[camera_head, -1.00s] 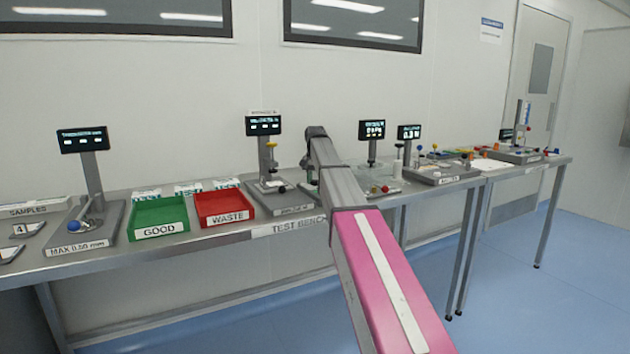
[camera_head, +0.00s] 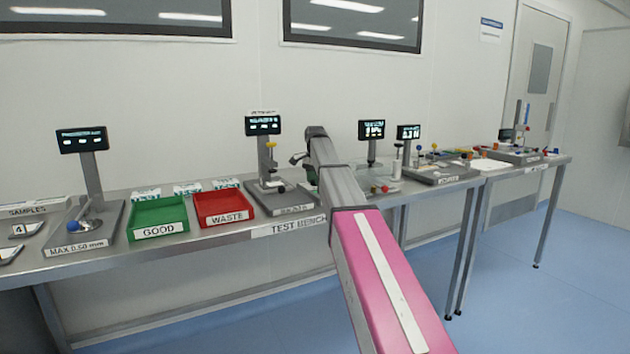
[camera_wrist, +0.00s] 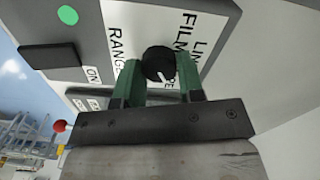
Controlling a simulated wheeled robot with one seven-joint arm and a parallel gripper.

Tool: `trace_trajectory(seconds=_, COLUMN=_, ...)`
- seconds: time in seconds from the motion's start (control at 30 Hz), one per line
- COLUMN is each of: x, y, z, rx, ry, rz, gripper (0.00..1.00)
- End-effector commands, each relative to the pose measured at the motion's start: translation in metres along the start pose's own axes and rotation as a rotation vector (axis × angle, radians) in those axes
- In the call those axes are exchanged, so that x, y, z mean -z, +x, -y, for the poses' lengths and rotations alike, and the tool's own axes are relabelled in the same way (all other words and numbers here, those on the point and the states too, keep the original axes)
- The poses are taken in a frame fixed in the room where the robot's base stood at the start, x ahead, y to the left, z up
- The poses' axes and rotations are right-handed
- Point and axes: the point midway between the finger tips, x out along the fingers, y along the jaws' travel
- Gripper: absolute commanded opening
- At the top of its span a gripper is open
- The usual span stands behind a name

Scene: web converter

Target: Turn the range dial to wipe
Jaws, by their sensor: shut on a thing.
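The range dial (camera_wrist: 158,62) is a round black knob with a white pointer line, on a grey and white panel (camera_wrist: 140,20) in the wrist view. The lettering RANGE, FILM and LIN stands around it, and another label is partly covered beside my right finger. The pointer slants down and to the right in the picture, near that covered label. My gripper (camera_wrist: 160,80) has its two green fingers on either side of the dial, shut on it. In the head view my arm hides the dial and most of the gripper.
A green button (camera_wrist: 67,15) and an ON switch (camera_wrist: 93,74) lie left of the dial. In the head view the test bench (camera_head: 290,227) carries a green GOOD tray (camera_head: 158,232), a red WASTE tray (camera_head: 224,218) and several instruments with screens.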

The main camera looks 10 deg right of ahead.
Motion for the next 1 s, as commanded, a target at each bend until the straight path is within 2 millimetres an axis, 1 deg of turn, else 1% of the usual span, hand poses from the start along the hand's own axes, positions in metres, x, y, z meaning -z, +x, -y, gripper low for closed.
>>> trace_trajectory(seconds=0.33, x=0.001, y=-0.001, z=0.001, rx=0.001, ry=0.004, rz=-0.001, gripper=0.12)
trace_trajectory(seconds=0.37, x=0.001, y=-0.001, z=0.001, rx=0.001, ry=0.004, rz=-0.001, gripper=0.45)
trace_trajectory(seconds=0.4, x=0.000, y=-0.001, z=0.000, rx=0.001, ry=0.004, rz=-0.001, gripper=0.58)
trace_trajectory(seconds=0.43, x=0.000, y=-0.001, z=0.000, rx=0.001, ry=0.003, rz=-0.001, gripper=0.61)
trace_trajectory(seconds=0.67, x=0.000, y=0.000, z=0.000, rx=0.000, ry=0.002, rz=-0.001, gripper=0.61)
trace_trajectory(seconds=0.77, x=0.000, y=-0.003, z=0.000, rx=0.001, ry=0.002, rz=-0.001, gripper=0.61)
trace_trajectory(seconds=0.87, x=0.001, y=-0.013, z=0.001, rx=0.002, ry=0.002, rz=-0.001, gripper=0.61)
trace_trajectory(seconds=1.0, x=0.001, y=-0.037, z=0.001, rx=0.002, ry=0.002, rz=-0.002, gripper=0.61)
